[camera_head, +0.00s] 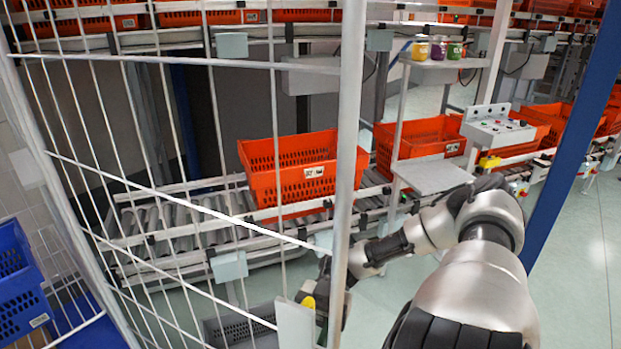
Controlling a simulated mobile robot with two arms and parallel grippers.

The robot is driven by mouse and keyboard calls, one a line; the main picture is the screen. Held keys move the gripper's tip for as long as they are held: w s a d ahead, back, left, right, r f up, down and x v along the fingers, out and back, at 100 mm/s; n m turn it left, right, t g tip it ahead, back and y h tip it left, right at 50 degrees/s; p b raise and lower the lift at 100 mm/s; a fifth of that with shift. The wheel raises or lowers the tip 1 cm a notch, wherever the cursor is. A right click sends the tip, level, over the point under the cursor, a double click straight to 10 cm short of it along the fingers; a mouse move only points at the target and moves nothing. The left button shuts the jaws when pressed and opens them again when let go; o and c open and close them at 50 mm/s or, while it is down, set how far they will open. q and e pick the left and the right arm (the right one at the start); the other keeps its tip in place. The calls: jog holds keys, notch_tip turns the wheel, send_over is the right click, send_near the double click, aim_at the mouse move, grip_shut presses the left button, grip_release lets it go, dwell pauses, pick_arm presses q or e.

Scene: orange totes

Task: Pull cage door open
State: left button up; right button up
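The cage door (347,130) is a light grey wire mesh panel that fills the left half of the head view. Its thick upright edge post runs from top to bottom near the middle. A pale plate (295,326) sits on the mesh low beside the post. My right arm comes in from the lower right, and its gripper (322,292) is at the post's lower part, close to the plate. The post and mesh partly hide the fingers, so I cannot tell whether they grip the door. A small yellow part (308,302) shows there. My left gripper is not in view.
Behind the mesh, an orange tote (300,170) stands on a roller conveyor (190,230), with more orange totes beyond. Blue crates (20,285) are at lower left. A blue pillar (575,130) stands at right. A shelf holds small jars (438,48). Open floor shows at lower right.

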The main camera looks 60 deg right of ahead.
jog(key=shift+d, duration=0.1)
jog(key=w+d+b, duration=0.2)
jog(key=d+b, duration=0.1)
jog(key=d, duration=0.7)
jog(key=shift+d, duration=0.25)
